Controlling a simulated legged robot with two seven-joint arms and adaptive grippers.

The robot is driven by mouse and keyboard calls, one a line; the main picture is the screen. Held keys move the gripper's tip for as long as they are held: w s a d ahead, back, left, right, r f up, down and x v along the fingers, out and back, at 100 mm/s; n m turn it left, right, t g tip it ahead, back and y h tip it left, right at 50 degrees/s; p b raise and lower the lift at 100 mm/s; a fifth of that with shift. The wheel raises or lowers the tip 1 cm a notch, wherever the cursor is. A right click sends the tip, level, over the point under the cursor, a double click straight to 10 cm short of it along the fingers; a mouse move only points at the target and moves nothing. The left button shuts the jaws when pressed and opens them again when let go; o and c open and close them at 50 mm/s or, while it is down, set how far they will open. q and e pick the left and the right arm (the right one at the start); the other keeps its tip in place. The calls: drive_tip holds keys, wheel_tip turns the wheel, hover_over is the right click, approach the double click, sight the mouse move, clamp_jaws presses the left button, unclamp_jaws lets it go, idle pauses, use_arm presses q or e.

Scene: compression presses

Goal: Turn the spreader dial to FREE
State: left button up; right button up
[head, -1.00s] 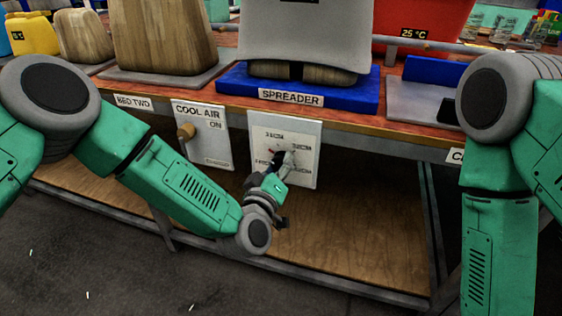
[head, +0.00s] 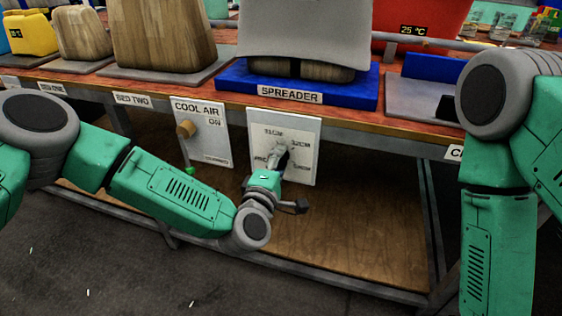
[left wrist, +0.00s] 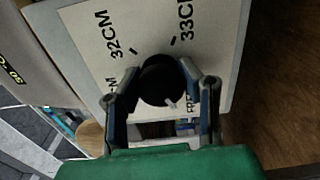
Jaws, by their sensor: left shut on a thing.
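The spreader dial is a round black knob (left wrist: 160,82) with a small white mark on its lower right edge in the left wrist view. It sits on a white panel (head: 309,130) below the SPREADER label. Around it the left wrist view shows 32CM, 33CM and a partly hidden label starting FR at the right. The white mark lies near that label, but I cannot tell if they line up. My left gripper (head: 281,160) is shut on the knob, one finger on each side. In the head view it hides most of the dial. My right gripper is out of view.
The blue spreader base (head: 297,91) stands on the red tabletop above. Below is a wooden shelf (head: 350,245) with open room over it.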

use_arm(q)
drive_tip(key=shift+s+f+n, duration=0.25)
drive_tip(key=shift+f+n, duration=0.2)
drive_tip(key=shift+n, duration=0.15)
drive_tip(key=o, duration=1.2)
drive_tip(key=shift+o, duration=0.2)
drive_tip(key=shift+a+r, duration=0.15)
drive_tip(key=shift+r, duration=0.05)
drive_tip(key=shift+r, duration=0.1)
drive_tip(key=v, duration=1.2)
